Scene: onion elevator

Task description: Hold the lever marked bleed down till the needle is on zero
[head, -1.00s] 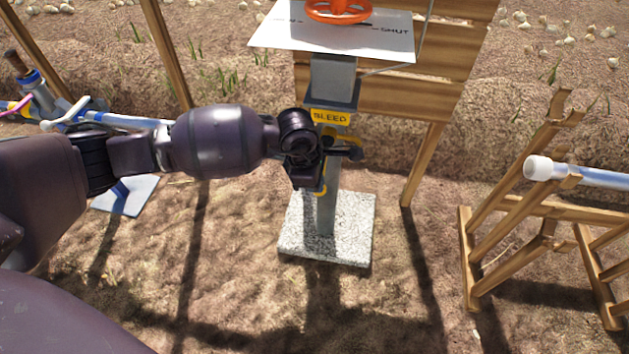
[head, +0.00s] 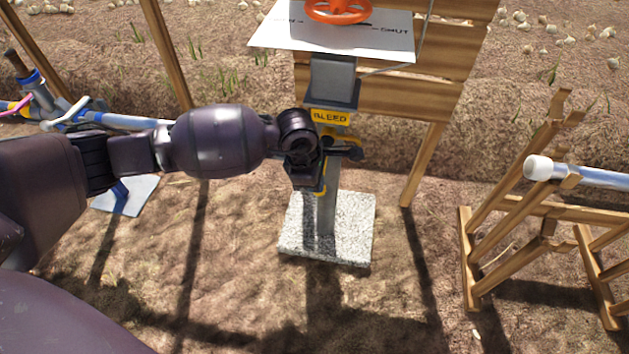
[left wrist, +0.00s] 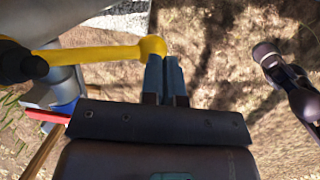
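A yellow plate marked BLEED (head: 330,117) is on the post (head: 326,212). In the left wrist view a yellow lever (left wrist: 95,53) runs across to a round knob (left wrist: 152,46). My left gripper (left wrist: 163,62) has its two fingers together with nothing seen between them. Their tips are at the knob, seemingly against it; the exact contact is unclear. In the head view my left gripper (head: 325,152) is at the post below the plate and hides most of the lever. No gauge face or needle can be seen. My right gripper is not seen in the head view.
An orange handwheel (head: 338,10) stands above a white panel (head: 385,38) whose right side reads SHUT. The post stands on a speckled slab (head: 352,228). A wooden rack (head: 490,215) with a pale blue pipe (head: 590,175) is at the right. Bare soil lies in front.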

